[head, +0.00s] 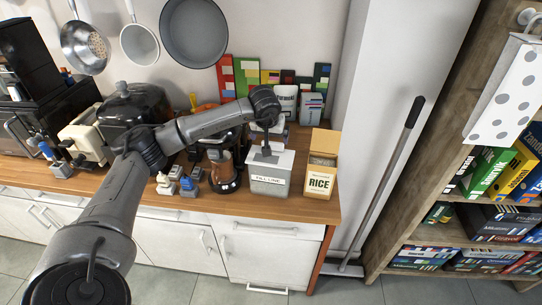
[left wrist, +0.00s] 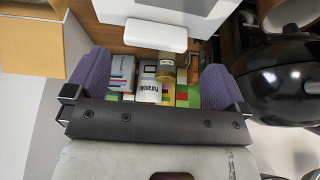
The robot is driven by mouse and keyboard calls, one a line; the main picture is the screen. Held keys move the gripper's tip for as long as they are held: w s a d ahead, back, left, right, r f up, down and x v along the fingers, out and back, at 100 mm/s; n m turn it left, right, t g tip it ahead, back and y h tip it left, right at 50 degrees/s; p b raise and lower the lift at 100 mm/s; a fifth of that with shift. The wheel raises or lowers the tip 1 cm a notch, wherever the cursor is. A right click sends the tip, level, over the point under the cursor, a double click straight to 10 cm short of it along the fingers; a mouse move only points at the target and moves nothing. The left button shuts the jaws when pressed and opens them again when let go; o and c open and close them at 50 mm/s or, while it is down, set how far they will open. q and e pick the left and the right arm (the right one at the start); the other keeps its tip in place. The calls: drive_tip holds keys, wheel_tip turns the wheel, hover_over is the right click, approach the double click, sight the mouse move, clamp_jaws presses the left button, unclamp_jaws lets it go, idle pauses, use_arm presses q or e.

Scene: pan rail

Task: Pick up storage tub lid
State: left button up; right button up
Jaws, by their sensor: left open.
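A pale storage tub (head: 268,183) with printed lettering on its front stands near the counter's front edge, left of the rice box. Its white lid (head: 284,160) lies on top, partly hidden by my left gripper (head: 266,152). The gripper points down over the lid, and whether it touches the lid is unclear. In the left wrist view my left gripper (left wrist: 154,82) is open, with two purple-grey finger pads wide apart and nothing held between them. A white rounded bar (left wrist: 155,35), probably the lid's handle, lies beyond the fingertips. My right gripper is in neither view.
The open rice box (head: 320,180) stands close on the tub's right. Boxes and cartons (head: 284,98) line the wall behind. The wooden counter (head: 235,205) ends just right of the rice box.

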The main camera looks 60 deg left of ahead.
sight(272, 143)
use_arm(q)
drive_tip(key=shift+w+p+x, duration=0.15)
drive_tip(key=shift+p+x, duration=0.05)
drive_tip(key=shift+x, duration=0.95)
drive_tip(key=shift+w+p+x, duration=0.15)
drive_tip(key=shift+p+x, duration=0.05)
drive_tip(key=shift+x, duration=0.95)
drive_tip(key=shift+w+a+f, duration=0.2)
drive_tip(key=shift+a+f, duration=0.1)
drive_tip(key=shift+f, duration=0.35)
drive_tip(key=shift+c, duration=0.3)
drive_tip(key=c, duration=0.7)
drive_tip(key=shift+r, duration=0.1)
